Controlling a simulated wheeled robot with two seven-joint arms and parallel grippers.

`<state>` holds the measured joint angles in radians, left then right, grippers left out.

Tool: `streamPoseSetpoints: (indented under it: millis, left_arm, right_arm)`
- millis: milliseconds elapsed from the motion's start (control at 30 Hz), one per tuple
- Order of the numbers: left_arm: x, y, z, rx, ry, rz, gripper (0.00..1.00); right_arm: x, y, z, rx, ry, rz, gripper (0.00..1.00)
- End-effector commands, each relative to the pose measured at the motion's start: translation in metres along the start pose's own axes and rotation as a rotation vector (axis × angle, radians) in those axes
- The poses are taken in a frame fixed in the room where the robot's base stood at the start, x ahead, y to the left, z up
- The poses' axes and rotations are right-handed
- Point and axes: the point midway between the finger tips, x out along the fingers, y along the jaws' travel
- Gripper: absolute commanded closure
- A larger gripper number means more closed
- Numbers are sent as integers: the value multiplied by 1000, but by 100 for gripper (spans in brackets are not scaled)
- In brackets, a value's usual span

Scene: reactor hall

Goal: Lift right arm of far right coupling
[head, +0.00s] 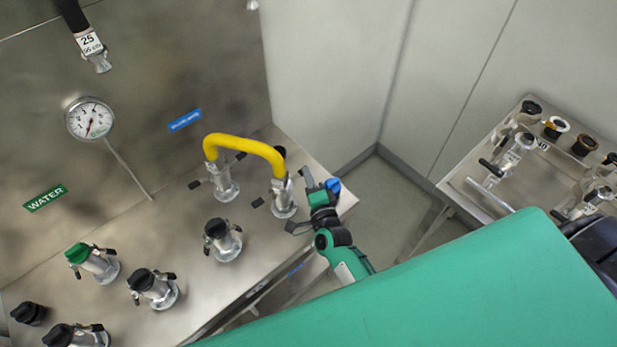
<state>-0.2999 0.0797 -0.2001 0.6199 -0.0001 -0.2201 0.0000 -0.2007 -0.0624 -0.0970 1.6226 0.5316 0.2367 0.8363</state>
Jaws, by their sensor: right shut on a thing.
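The far right coupling (284,198) is a silver fitting at the right end of the steel bench, with one end of a yellow hose (245,142) on top. Its left arm (258,202) is a short black lever sticking out to the left. My right gripper (302,200), green and black, is at the coupling's right side, shut on its right arm. The gripper hides that arm, so I cannot tell its angle. My left gripper is not in view.
The hose's other end is on a neighbouring coupling (222,182). A black-capped coupling (222,240) stands in front, with several more at lower left, one green-capped (92,262). A gauge (90,118) is on the back panel. Another bench (530,180) with fittings stands at right.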

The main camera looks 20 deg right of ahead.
Motion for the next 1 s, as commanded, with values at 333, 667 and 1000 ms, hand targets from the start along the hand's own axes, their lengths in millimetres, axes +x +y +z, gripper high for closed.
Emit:
streamPoseSetpoints:
  millis: [333, 667, 1000]
  left_arm:
    - [0, 0, 0, 0, 0, 0, 100]
    - [3, 0, 0, 0, 0, 0, 100]
    - [22, 0, 2, 0, 0, 0, 100]
  right_arm:
    - [0, -1, 0, 0, 0, -1, 83]
    - [-7, 1, 0, 1, 0, 0, 83]
    - [-65, 4, 1, 1, -1, 2, 83]
